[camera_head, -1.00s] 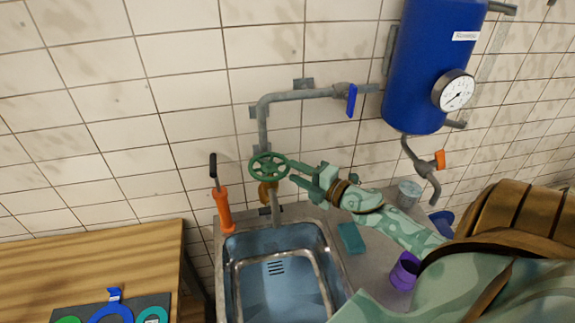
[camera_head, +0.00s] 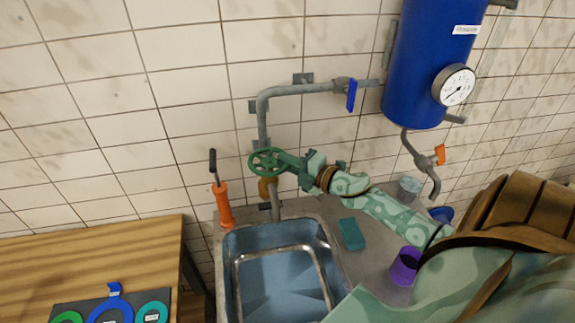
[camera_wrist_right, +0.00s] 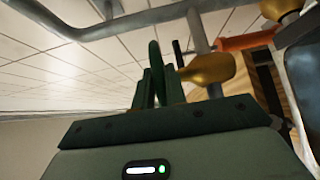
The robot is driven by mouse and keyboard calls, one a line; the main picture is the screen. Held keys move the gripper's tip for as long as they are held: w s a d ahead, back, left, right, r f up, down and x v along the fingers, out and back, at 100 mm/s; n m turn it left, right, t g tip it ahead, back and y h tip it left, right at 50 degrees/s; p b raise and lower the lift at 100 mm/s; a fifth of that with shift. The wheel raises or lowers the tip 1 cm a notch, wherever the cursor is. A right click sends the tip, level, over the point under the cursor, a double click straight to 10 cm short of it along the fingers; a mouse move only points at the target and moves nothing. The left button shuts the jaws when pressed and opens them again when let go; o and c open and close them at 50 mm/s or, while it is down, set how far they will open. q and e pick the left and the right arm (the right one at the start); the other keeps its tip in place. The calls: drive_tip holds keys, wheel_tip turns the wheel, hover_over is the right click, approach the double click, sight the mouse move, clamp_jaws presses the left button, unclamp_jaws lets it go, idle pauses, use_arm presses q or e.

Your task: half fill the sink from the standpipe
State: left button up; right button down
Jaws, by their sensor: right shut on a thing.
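The steel sink (camera_head: 231,290) stands below the standpipe (camera_head: 262,125). Its floor looks bluish with angular pale patches, like water, and no drain slots show; I cannot tell the depth. The green handwheel (camera_head: 256,170) is on the standpipe above the sink's back edge. My right gripper (camera_head: 290,167) is shut on the handwheel's right side. In the right wrist view the wheel (camera_wrist_right: 154,62) shows edge-on at the fingers (camera_wrist_right: 152,90), beside a brass part (camera_wrist_right: 210,69). Any stream from the spout (camera_head: 275,205) is not clear. My left gripper is out of view.
A blue lever (camera_head: 351,95) sits on the upper pipe, near a blue tank (camera_head: 425,70) with a gauge (camera_head: 454,86). An orange pump (camera_head: 223,205) stands left of the sink. A teal sponge (camera_head: 351,234) and purple cup (camera_head: 405,267) lie right. A wooden table (camera_head: 100,255) is left.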

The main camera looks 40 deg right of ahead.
drive_tip(key=n+y+b, duration=0.1)
drive_tip(key=n+g+y+b, duration=0.1)
drive_tip(key=b, duration=0.1)
drive_tip(key=w+d+y+b, duration=0.1)
drive_tip(key=b, duration=0.1)
drive_tip(key=shift+f+n+y, duration=0.4)
drive_tip(key=shift+w+r+n+g+y+b, duration=0.1)
drive_tip(key=shift+r+n+g+y+b, duration=0.1)
drive_tip(key=shift+n+g+y+b, duration=0.3)
drive_tip(key=shift+r, duration=0.2)
drive_tip(key=c, duration=1.5)
unclamp_jaws()
drive_tip(key=shift+o, duration=0.2)
drive_tip(key=v, duration=1.6)
drive_tip(key=shift+d, duration=0.2)
drive_tip(key=shift+f, duration=0.1)
